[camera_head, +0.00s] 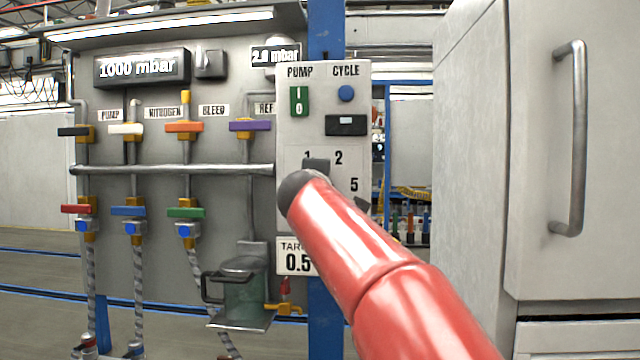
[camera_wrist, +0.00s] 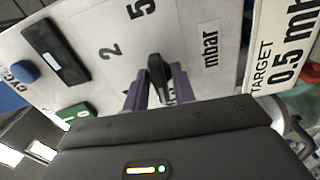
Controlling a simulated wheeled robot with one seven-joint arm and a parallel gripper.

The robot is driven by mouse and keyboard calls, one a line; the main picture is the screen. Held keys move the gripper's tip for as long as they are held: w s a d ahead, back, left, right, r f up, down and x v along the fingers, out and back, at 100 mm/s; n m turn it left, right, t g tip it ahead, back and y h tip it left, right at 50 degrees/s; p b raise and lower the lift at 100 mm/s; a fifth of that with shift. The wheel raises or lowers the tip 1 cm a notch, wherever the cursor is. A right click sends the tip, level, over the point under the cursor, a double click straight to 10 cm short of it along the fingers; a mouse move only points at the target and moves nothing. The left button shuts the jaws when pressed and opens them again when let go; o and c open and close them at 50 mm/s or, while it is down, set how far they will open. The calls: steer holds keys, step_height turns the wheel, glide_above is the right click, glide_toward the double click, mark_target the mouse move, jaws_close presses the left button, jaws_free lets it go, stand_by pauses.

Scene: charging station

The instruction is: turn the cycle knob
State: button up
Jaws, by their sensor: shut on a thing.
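My gripper (camera_wrist: 161,84) is shut on a black pointer knob (camera_wrist: 155,68) on the white control panel (camera_head: 290,152). One finger lies on each side of the knob. The panel around it reads 2, 5 and mbar in the wrist view. In the head view my red arm hides the knob and my fingertips. A round blue knob or button (camera_head: 346,93) sits under the CYCLE label at the panel's upper right. It also shows in the wrist view (camera_wrist: 24,72), apart from my gripper.
A green PUMP switch (camera_head: 299,101) and a black display (camera_head: 346,125) sit above the dial. Valves with coloured handles (camera_head: 184,127) and pipes are on the left. A grey cabinet with a bar handle (camera_head: 571,140) stands close on the right.

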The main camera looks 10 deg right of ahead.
steer(key=shift+n, duration=0.4)
steer(key=o, duration=0.7)
steer(key=shift+a, duration=0.1)
steer(key=shift+s, duration=0.1)
steer(key=b+v, duration=0.2)
steer(key=v, duration=0.5)
steer(key=shift+s, duration=0.3)
